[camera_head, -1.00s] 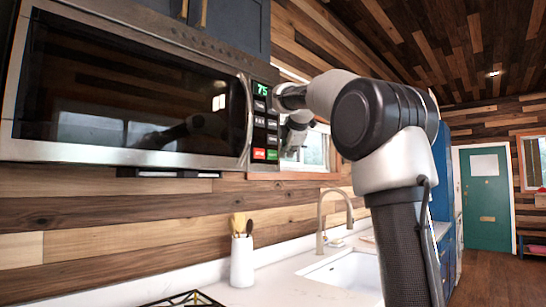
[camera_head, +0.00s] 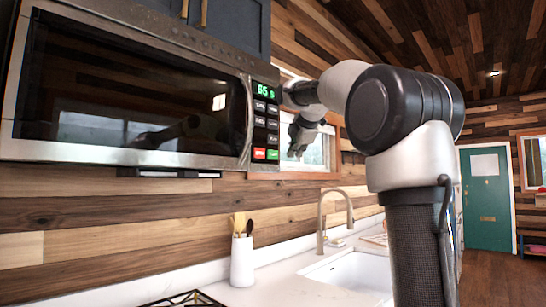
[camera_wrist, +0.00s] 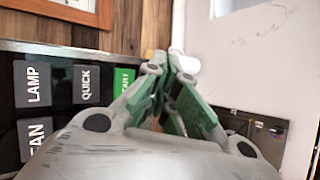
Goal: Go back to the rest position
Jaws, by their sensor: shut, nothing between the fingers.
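My gripper (camera_head: 294,152) is beside the right edge of the microwave (camera_head: 140,95), in front of the window. Its fingers are shut and empty. In the wrist view the gripper (camera_wrist: 168,68) shows green-lined fingers that converge close to the microwave's control panel (camera_wrist: 58,112), where buttons marked LAMP and QUICK and a green button show. The microwave door is closed and its green display (camera_head: 266,90) reads about 65 s. The panel's red and green buttons (camera_head: 265,154) are visible.
A white crock with utensils (camera_head: 242,262) stands on the white counter below. A faucet (camera_head: 322,220) and sink (camera_head: 350,275) are to its right. A hob grate (camera_head: 185,299) shows at the bottom edge. Dark cupboards (camera_head: 230,25) hang above. A teal door (camera_head: 486,200) is far right.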

